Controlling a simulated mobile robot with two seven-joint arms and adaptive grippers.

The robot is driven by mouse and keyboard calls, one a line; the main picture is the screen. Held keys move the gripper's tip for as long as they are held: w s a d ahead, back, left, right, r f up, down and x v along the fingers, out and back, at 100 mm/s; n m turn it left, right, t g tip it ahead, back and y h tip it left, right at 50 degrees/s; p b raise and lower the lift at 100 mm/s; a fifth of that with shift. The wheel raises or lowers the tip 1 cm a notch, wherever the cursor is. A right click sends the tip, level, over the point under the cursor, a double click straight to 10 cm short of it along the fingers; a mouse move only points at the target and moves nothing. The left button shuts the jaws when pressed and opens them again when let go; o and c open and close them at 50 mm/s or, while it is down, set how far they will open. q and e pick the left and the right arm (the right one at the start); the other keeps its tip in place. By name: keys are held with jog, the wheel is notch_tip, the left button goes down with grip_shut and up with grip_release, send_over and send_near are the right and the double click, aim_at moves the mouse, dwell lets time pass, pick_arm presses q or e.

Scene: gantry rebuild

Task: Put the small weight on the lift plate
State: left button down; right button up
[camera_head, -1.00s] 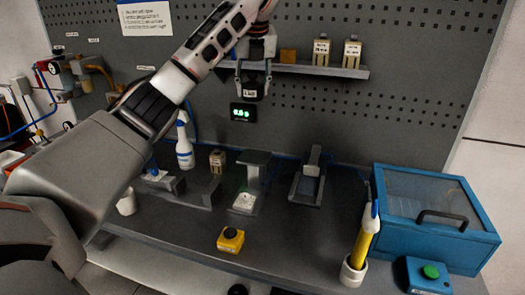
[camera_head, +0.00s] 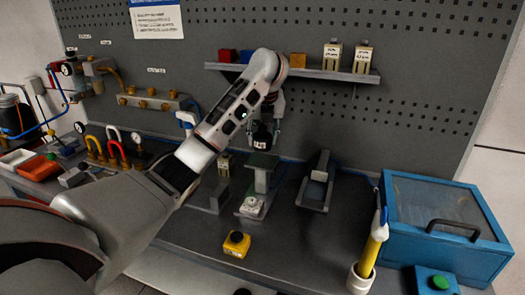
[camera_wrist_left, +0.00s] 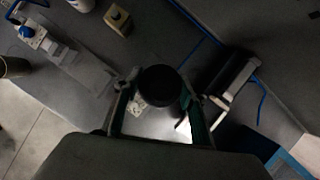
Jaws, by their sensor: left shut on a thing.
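My left gripper (camera_head: 266,124) is shut on a small black weight (camera_head: 262,138) with a pale label. The weight is upright, just above the grey top of a small stand, which looks like the lift plate (camera_head: 263,160). I cannot tell whether it touches the plate. In the left wrist view the dark round top of the weight (camera_wrist_left: 160,84) sits between the fingers, with part of the pale plate (camera_wrist_left: 160,125) below it. The stand's base carries a white dial (camera_head: 251,205). My right gripper is not in view.
A grey slotted holder (camera_head: 316,185) stands right of the stand and a tan block (camera_head: 224,163) left. A blue lidded box (camera_head: 445,225) and a cup with a yellow tool (camera_head: 362,280) are at right. A shelf (camera_head: 335,75) overhangs behind.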

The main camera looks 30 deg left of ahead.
aim_at(263, 138)
pick_arm(q)
jog(key=shift+f, duration=2.15)
jog(key=shift+f, duration=0.1)
jog(key=c, duration=1.2)
grip_release()
jog(key=shift+f, duration=0.1)
jog(key=shift+c, duration=0.2)
jog(key=v, duration=1)
jog(key=shift+d+r, duration=0.1)
jog(key=shift+r, duration=0.2)
jog(key=shift+v, duration=0.85)
jog(key=shift+s, duration=0.1)
